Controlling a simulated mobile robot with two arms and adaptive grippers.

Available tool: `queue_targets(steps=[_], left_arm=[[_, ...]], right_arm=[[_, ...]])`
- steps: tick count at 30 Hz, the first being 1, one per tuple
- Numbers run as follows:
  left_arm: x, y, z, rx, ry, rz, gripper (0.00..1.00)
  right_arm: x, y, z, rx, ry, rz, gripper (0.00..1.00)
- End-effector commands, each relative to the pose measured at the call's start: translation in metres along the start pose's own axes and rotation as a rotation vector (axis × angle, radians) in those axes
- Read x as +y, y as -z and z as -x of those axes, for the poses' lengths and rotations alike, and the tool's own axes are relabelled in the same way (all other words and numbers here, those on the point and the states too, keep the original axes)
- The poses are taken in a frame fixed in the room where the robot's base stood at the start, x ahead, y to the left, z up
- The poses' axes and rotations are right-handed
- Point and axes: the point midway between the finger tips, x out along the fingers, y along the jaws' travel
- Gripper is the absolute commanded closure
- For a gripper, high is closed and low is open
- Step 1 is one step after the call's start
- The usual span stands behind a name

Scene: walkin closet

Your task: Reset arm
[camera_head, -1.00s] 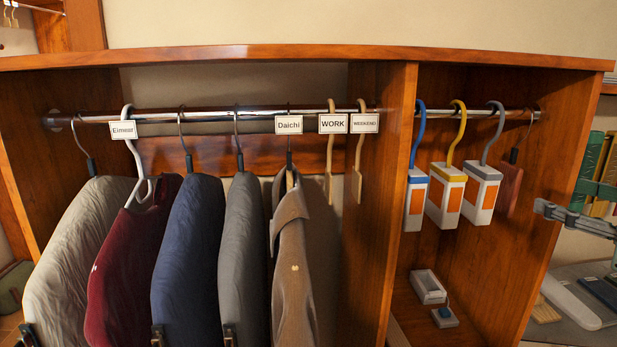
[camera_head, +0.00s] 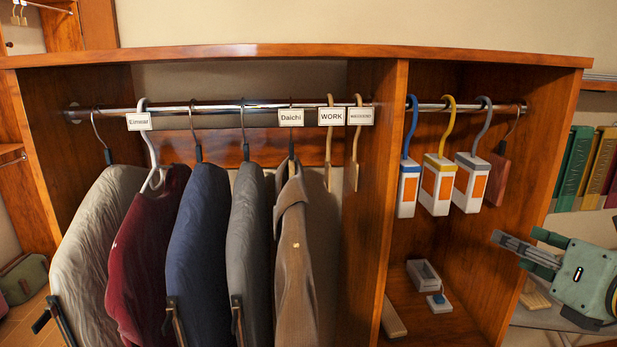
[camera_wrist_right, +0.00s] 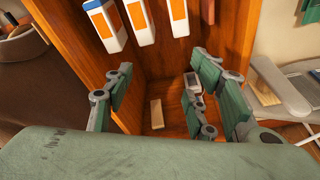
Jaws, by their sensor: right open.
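My right gripper (camera_head: 512,250) is at the right of the head view, in front of the cabinet's right edge. Its grey and green fingers point left. In the right wrist view the fingers (camera_wrist_right: 160,88) are spread apart with nothing between them, facing the cabinet's right compartment. The green body of the gripper (camera_head: 585,283) shows at the right edge of the head view. My left gripper is not in view.
Several garments (camera_head: 200,250) hang from a rail left of the wooden divider (camera_head: 380,180). Orange and white hanging boxes (camera_head: 437,187) hang right of it. Small items (camera_head: 424,272) lie on the compartment floor. Books (camera_head: 585,165) stand at far right.

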Motion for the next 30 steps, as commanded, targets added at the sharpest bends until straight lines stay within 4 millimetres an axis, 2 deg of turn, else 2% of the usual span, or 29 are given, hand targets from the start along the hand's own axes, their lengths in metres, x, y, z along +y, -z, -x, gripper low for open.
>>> queue_targets(steps=[5,9,16,23,27,30], left_arm=[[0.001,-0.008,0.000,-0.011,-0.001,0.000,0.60],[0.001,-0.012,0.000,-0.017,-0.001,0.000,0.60],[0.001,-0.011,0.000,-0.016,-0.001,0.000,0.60],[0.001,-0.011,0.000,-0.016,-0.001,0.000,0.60],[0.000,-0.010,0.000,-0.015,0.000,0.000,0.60],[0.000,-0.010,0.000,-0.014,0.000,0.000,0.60]], right_arm=[[0.006,0.057,-0.023,0.054,-0.003,-0.252,0.49],[0.009,0.116,-0.037,0.099,0.036,-0.547,0.49],[0.007,0.214,-0.038,0.143,0.192,-1.066,0.49],[-0.002,0.312,-0.009,0.124,0.472,-1.587,0.49],[-0.008,0.372,0.024,0.064,0.705,-1.885,0.49],[-0.009,0.408,0.051,0.001,0.877,-2.056,0.49]])
